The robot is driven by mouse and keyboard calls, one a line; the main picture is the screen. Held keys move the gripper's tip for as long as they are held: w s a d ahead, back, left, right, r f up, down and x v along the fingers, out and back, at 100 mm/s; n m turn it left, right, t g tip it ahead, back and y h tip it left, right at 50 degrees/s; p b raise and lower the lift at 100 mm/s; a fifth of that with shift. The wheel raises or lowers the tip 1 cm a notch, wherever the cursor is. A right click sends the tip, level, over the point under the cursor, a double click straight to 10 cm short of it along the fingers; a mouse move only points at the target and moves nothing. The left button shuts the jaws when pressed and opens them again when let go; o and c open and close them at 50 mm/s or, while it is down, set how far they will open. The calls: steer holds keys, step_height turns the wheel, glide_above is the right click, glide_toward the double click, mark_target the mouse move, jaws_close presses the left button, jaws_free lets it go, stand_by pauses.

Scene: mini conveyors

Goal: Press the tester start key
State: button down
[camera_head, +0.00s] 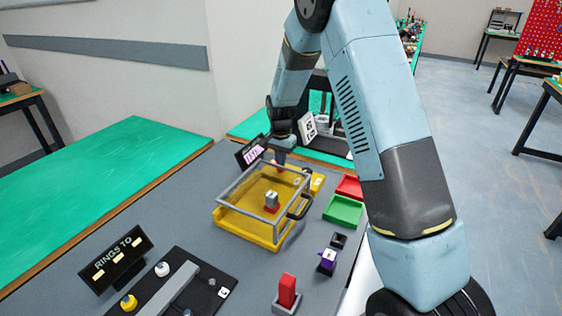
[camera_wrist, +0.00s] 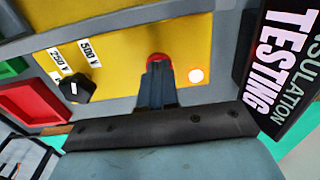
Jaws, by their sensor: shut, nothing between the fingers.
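The yellow tester (camera_head: 231,226) stands on the grey table, with a clear framed cover (camera_head: 243,207) down over it. A small grey part on a red base (camera_head: 271,201) sits inside. My gripper (camera_head: 281,160) is shut and empty, pointing down at the tester's rear panel. In the wrist view the fingertips (camera_wrist: 157,66) are at the round red start key (camera_wrist: 158,57) and hide part of it; they look to be touching it. Beside the key a lamp (camera_wrist: 196,75) glows orange-white. A black knob (camera_wrist: 76,88) sits by the labels 250 V and 500 V.
A sign reading INSULATION TESTING (camera_wrist: 281,70) stands close beside the panel. The cover's black handle (camera_head: 299,207) faces right. A red tray (camera_head: 349,187) and a green tray (camera_head: 343,211) lie to the right. A RINGS TO sign (camera_head: 117,260) stands front left.

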steer(key=shift+s+f, duration=0.35)
steer(key=shift+f, duration=0.2)
steer(key=shift+w+r, duration=0.1)
steer(key=shift+r, duration=0.15)
step_height(320, 180, up, 14)
steer(key=shift+w+r, duration=0.25)
steer(key=shift+w, duration=0.05)
